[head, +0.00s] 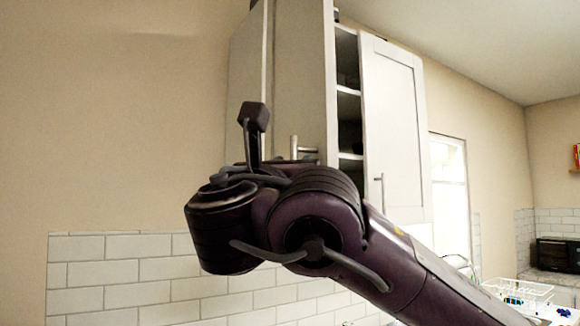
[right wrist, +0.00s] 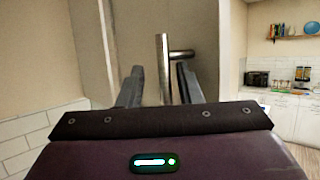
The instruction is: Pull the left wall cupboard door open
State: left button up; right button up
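The wall cupboard (head: 249,80) is pale, high on the wall. Its left door (head: 303,70) stands partly open, with shelves (head: 348,122) showing between it and the right door (head: 394,120). The left door's metal bar handle (head: 294,148) is just beyond my right wrist. In the right wrist view, the handle (right wrist: 165,68) stands upright between the two fingers of my right gripper (right wrist: 158,85). The fingers are apart, with a gap visible on each side of the bar. In the head view my right wrist hides most of that gripper. My left gripper is not in view.
A white-tiled wall (head: 120,272) runs below the cupboard. At the right are a white dish rack (head: 520,292) and a dark appliance (head: 556,253) on a counter. A bright window (head: 449,185) lies beyond the cupboard. The plain wall left of the cupboard is clear.

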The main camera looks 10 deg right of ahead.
jog(key=shift+f, duration=0.1)
jog(key=b+v, duration=0.4)
jog(key=v, duration=0.3)
jog(key=shift+s, duration=0.35)
jog(key=shift+a+f, duration=0.1)
jog(key=shift+a, duration=0.05)
